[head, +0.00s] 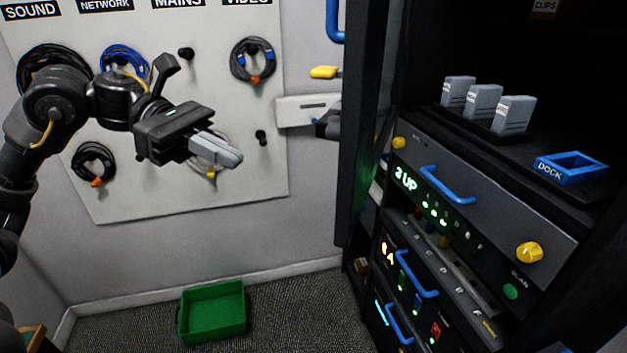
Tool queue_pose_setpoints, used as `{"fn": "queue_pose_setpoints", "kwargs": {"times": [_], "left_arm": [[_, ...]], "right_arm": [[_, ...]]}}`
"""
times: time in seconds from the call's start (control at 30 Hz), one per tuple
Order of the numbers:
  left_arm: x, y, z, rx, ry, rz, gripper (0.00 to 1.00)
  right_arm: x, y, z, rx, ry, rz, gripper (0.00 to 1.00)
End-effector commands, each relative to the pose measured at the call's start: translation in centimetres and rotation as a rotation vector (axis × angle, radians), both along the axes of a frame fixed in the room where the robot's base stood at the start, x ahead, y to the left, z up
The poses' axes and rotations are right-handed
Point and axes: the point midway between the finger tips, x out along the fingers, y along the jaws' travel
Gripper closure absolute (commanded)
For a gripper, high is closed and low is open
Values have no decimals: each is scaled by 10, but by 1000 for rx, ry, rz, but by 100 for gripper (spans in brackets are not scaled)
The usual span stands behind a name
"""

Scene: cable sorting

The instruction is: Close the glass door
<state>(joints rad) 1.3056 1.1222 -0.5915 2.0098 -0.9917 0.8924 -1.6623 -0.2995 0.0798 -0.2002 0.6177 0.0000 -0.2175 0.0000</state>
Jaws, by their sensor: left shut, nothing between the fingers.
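The glass door (366,130) of the rack is seen nearly edge-on as a tall dark frame with a greenish pane. It stands open at the left side of the rack, so the rack's front is uncovered. A blue bar handle (333,22) shows at the top, left of the door's edge; I cannot tell for sure that it belongs to the door. My left gripper (237,157) is shut and empty, in front of the wall board and left of the door, clear of it. My right gripper is not in view.
The rack (560,235) holds units with blue handles and a yellow knob (529,252). Grey modules (483,101) and a blue dock (570,168) sit on its shelf. Coiled cables hang on the wall board (200,30). A green bin (213,312) stands on the floor.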

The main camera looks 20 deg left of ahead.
Motion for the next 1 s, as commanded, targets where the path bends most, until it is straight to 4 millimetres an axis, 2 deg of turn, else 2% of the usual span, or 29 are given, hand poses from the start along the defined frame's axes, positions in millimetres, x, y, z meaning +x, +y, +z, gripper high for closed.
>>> {"fn": "queue_pose_setpoints", "kwargs": {"times": [0.23, 0.63, 0.7, 0.8, 1.0], "left_arm": [[-1, -21, -5, 0, 2, -3, 100], [-7, -98, -27, -3, 4, -3, 100], [-8, -110, -25, -3, 2, -2, 100], [-8, -122, -26, -3, 3, -1, 100], [-9, -134, -29, -2, 2, 2, 100]], "right_arm": [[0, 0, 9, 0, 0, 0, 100], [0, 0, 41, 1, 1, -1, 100], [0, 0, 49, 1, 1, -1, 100], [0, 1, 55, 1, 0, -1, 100], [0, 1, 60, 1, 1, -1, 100]]}}
